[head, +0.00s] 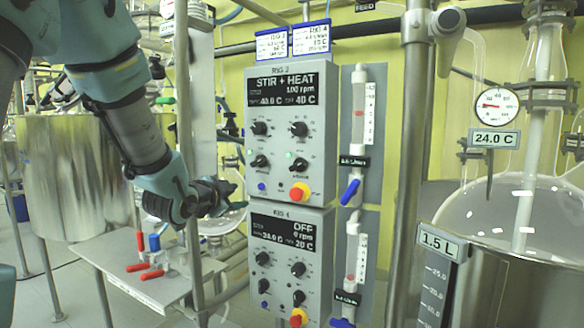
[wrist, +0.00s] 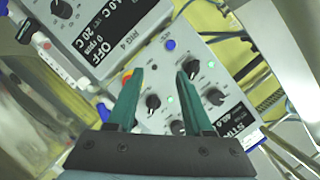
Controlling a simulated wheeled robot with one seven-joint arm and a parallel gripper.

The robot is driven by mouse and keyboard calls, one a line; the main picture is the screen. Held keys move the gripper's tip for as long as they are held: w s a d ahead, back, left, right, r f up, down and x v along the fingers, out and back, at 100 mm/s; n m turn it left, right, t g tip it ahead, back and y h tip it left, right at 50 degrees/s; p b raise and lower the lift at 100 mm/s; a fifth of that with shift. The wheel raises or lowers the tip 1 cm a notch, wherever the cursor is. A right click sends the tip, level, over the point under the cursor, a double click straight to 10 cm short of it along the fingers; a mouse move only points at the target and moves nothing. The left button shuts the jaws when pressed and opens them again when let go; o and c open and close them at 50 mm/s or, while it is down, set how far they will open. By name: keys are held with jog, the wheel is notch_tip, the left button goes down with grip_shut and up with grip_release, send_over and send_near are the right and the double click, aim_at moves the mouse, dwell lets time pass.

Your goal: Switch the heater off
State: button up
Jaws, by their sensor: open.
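The upper control box (head: 289,147), marked RIG 3, shows STIR + HEAT, 100 rpm and 40 C. It has two rows of black knobs. The lower row holds a left knob (head: 260,161) and a right knob (head: 300,164), each with a lit green lamp; their small labels are unreadable. In the wrist view the lower-left knob (wrist: 190,67) is by the right finger and the lower-right knob (wrist: 153,101) shows between the fingers. My gripper (head: 230,193) is open and empty, beside the box's lower left; in the wrist view its fingers (wrist: 160,74) overlap the panel.
The RIG 4 box (head: 286,262) below reads OFF. Each box has a red-yellow button, the upper one (head: 299,192) at lower right. Blue-handled flow tubes (head: 352,190) stand right of the boxes. A metal post (head: 186,110) and a small shelf (head: 150,285) with red-handled parts are left.

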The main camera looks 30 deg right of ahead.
aim_at(295, 167)
jog(key=s+d+r+m+g+h, duration=0.1)
jog(key=s+d+r+m+h, duration=0.35)
jog(key=d, duration=0.35)
jog(key=p+x, duration=0.1)
jog(key=x, duration=0.2)
jog(key=p+x, duration=0.2)
jog(key=x, duration=0.1)
jog(key=p+x, duration=0.1)
jog(key=x, duration=0.2)
jog(key=shift+w+r, duration=0.1)
jog(key=shift+r, duration=0.3)
jog(key=shift+w+d+f+p, duration=0.15)
jog(key=shift+w+d+p, duration=0.2)
jog(key=shift+d, duration=0.15)
jog(key=shift+c, duration=0.3)
grip_shut()
